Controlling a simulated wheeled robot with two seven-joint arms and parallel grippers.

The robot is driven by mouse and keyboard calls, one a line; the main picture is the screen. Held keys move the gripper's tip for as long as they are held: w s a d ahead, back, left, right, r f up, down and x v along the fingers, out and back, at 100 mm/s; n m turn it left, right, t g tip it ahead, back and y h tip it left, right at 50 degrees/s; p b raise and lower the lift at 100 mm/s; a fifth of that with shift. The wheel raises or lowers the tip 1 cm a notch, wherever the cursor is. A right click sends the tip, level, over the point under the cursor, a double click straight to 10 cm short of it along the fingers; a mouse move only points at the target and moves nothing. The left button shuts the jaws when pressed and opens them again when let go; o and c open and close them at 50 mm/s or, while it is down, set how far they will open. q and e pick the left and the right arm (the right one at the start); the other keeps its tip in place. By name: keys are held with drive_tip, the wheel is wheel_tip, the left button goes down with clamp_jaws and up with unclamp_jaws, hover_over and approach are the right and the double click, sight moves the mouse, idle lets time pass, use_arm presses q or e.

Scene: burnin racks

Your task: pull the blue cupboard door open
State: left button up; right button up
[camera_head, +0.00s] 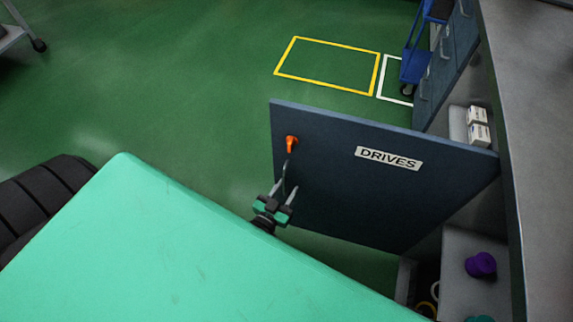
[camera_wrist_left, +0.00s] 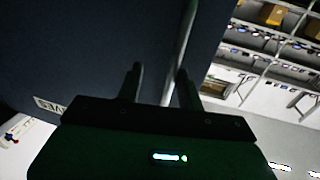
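The blue cupboard door (camera_head: 380,205) carries a "DRIVES" label (camera_head: 388,158) and stands swung out from the cupboard on the right, with part of the inside showing. A thin grey bar handle (camera_head: 286,172) is near its left edge, below an orange knob (camera_head: 291,143). My left gripper (camera_head: 286,188) is at the handle. In the left wrist view, its fingers (camera_wrist_left: 160,72) are spread apart, and the handle (camera_wrist_left: 182,45) runs between them, closer to the right finger. Whether a finger touches it I cannot tell. My right gripper is not in view.
White boxes (camera_head: 478,125) and a purple object (camera_head: 481,265) sit inside the cupboard. A grey worktop (camera_head: 535,130) runs along the right. A blue trolley (camera_head: 416,62) stands at the back. The green floor (camera_head: 190,90) left of the door is clear.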

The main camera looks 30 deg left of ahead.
use_arm(q)
drive_tip(key=s, duration=1.3)
drive_tip(key=shift+s+d, duration=0.1)
drive_tip(key=shift+s, duration=0.1)
